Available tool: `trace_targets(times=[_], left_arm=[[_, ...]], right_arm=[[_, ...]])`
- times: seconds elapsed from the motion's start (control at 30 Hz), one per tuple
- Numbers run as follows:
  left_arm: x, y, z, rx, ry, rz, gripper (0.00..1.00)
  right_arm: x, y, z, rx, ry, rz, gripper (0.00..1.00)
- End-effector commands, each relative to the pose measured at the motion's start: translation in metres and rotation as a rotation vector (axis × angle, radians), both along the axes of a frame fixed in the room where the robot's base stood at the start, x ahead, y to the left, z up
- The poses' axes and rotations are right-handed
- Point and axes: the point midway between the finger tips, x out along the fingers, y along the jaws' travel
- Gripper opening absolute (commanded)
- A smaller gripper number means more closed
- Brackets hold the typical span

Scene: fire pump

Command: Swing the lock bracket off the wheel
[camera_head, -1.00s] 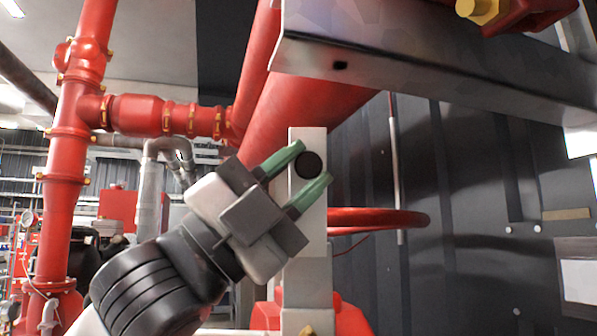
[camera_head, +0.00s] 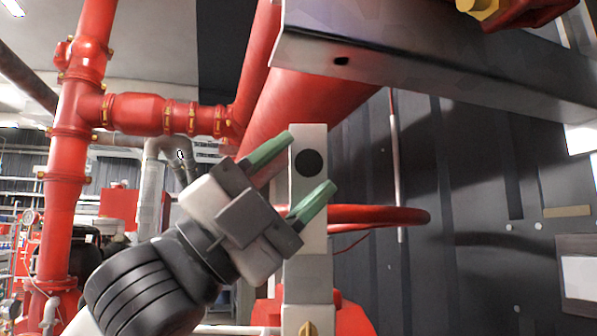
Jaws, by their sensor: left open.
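The lock bracket (camera_head: 308,190) looks like an upright pale metal bar with a round black spot near its top. It stands in front of the red wheel (camera_head: 378,215), whose rim shows edge-on to its right. My left gripper (camera_head: 300,167) is open, with green fingertips spread apart. One finger is left of the bracket's upper part and the other overlaps its front below the black spot. I cannot tell whether they touch it. The part of the wheel behind the bracket is hidden. My right gripper is not in view.
A grey steel beam (camera_head: 450,80) crosses above the bracket on the right. Thick red pipes (camera_head: 300,115) run behind it, and a red vertical pipe (camera_head: 68,160) stands at the left. A dark panelled wall (camera_head: 470,200) lies behind the wheel on the right.

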Motion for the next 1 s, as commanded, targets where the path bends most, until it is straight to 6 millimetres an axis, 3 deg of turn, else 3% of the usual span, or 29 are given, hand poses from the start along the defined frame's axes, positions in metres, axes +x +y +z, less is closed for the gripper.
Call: trace_targets(times=[0.3,0.5,1.0], left_arm=[[-0.013,0.043,-0.046,0.001,0.001,0.004,0.52],[-0.02,0.065,-0.064,0.0,0.0,0.003,0.52],[-0.023,0.071,-0.069,0.0,-0.001,-0.001,0.52]], right_arm=[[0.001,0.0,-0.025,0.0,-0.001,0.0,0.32],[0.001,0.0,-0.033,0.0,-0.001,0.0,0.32],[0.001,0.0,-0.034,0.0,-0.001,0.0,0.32]])
